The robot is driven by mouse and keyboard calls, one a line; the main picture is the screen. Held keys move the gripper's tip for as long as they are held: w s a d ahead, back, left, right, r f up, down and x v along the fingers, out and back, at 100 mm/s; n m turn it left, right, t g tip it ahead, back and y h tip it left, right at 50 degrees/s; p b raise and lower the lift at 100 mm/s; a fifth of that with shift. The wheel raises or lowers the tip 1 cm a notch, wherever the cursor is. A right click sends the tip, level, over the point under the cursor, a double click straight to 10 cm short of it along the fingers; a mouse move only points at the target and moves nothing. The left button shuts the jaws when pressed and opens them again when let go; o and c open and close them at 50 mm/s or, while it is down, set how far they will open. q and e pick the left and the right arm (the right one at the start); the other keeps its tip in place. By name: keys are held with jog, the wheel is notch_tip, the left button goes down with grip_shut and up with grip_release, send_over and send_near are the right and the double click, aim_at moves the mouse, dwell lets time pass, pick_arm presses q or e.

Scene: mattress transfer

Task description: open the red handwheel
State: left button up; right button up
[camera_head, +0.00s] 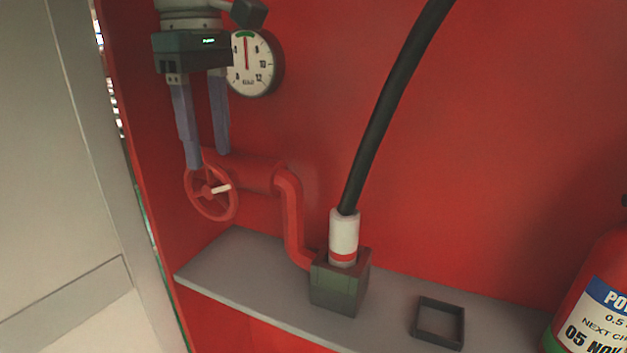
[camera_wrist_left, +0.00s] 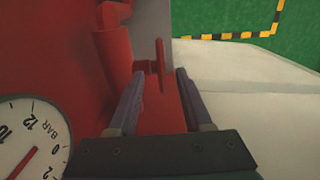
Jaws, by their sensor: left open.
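The red handwheel (camera_head: 206,191) sits on the end of a red pipe at the left of the cabinet, with a short white handle on it. In the left wrist view the handwheel (camera_wrist_left: 161,58) appears nearly edge-on, in line with the gap between my fingertips. My left gripper (camera_head: 208,159) points down from above, open and empty, with its fingertips at the wheel's upper rim. One fingertip overlaps the rim in the head view; I cannot tell whether they touch. In the left wrist view my left gripper (camera_wrist_left: 160,74) shows both fingers apart. My right gripper is in neither view.
A pressure gauge (camera_head: 252,65) is on the red back wall beside my gripper. The red pipe (camera_head: 291,215) bends down to a dark block (camera_head: 338,287) on the grey shelf (camera_head: 235,270). A black hose (camera_head: 390,100) rises from it. A fire extinguisher (camera_head: 598,300) stands right.

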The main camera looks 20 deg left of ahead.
aim_at(220, 221)
pick_arm(q)
notch_tip(220, 221, down, 8)
jog(key=shift+s+r+b, duration=0.1)
jog(key=shift+s+b, duration=0.05)
jog(key=shift+b, duration=0.3)
grip_shut()
jog(key=shift+r, duration=0.1)
